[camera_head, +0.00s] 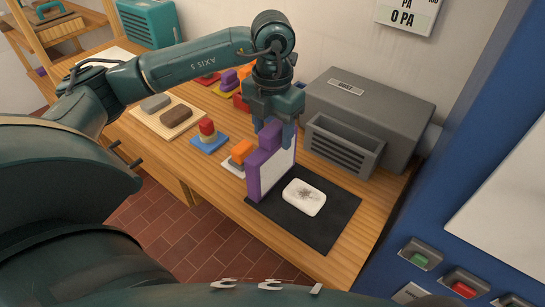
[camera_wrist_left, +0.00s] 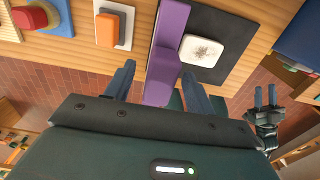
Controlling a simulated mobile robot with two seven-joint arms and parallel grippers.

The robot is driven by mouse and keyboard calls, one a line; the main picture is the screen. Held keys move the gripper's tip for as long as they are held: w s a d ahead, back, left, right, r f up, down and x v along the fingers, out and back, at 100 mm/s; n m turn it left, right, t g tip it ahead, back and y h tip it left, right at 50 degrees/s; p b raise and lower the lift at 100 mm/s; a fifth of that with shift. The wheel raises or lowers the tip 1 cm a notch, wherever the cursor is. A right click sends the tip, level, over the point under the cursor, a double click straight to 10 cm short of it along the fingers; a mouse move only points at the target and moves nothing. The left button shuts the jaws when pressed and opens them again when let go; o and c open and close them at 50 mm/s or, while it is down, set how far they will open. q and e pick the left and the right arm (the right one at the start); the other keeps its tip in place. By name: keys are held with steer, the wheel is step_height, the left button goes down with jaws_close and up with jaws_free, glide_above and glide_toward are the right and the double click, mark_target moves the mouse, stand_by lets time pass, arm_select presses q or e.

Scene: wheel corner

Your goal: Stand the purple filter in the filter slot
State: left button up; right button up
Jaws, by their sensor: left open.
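The purple filter (camera_head: 256,176) stands upright on a black mat, with a pale face to the right and a purple block-shaped handle on top. My left gripper (camera_head: 273,135) is over the filter, pointing down, its fingers apart on either side of the handle. In the left wrist view, the filter (camera_wrist_left: 171,28) shows between the fingertips of my left gripper (camera_wrist_left: 158,80), with a gap on each side. The filter slot appears to be the slatted opening (camera_head: 343,148) at the front of a grey housing (camera_head: 385,108). My right gripper (camera_wrist_left: 265,97) shows small in the wrist view, fingers apart and empty.
A white pad with a dark smudge (camera_head: 304,197) lies on the black mat (camera_head: 335,222) beside the filter. A blue panel with buttons (camera_head: 420,254) bounds the right side.

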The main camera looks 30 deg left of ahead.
arm_select(q)
steer(key=shift+f, duration=0.25)
jaws_close()
stand_by(0.4)
